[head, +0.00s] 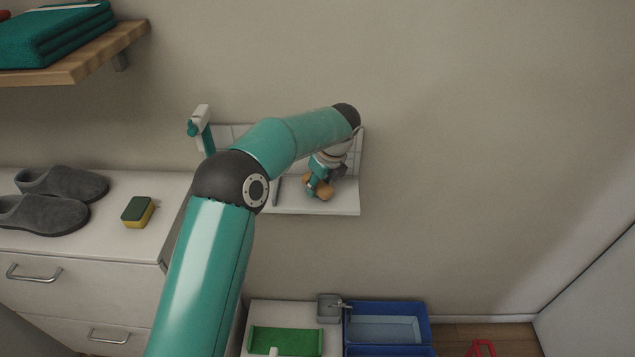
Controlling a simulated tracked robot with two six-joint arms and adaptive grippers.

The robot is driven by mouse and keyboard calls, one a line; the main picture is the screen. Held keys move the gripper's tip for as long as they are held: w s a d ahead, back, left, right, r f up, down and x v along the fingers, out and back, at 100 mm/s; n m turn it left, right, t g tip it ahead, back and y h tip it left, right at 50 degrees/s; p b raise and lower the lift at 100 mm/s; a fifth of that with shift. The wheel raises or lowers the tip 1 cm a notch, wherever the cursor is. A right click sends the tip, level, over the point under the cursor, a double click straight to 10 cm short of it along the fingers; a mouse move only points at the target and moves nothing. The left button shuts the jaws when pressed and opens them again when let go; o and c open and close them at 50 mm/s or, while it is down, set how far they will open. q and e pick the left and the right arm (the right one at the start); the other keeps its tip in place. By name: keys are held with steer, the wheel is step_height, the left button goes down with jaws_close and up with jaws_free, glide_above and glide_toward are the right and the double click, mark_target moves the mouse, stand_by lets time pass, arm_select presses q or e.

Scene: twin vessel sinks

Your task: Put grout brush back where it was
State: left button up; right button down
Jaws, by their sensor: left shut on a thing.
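My left arm reaches up from the bottom of the head view and bends over a small white shelf (340,207) on the wall. My left gripper (318,181) is low over the right part of this shelf and shut on a small tan-brown thing (323,193), which I take for the grout brush. Much of it is hidden by the gripper, and I cannot tell whether it touches the shelf. A slim dark stick-like thing (277,190) is on the shelf left of the gripper. My right gripper is not in view.
A white and teal spray-type item (201,128) shows behind my arm. Left, a white cabinet (130,242) holds grey slippers (62,186) and a sponge (138,211); folded teal towels (55,32) lie on a wooden shelf above. Below are a blue sink (387,309) and a green tray (286,341).

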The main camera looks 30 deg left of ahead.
arm_select(q)
steer(key=o, duration=1)
steer(key=v, duration=1.2)
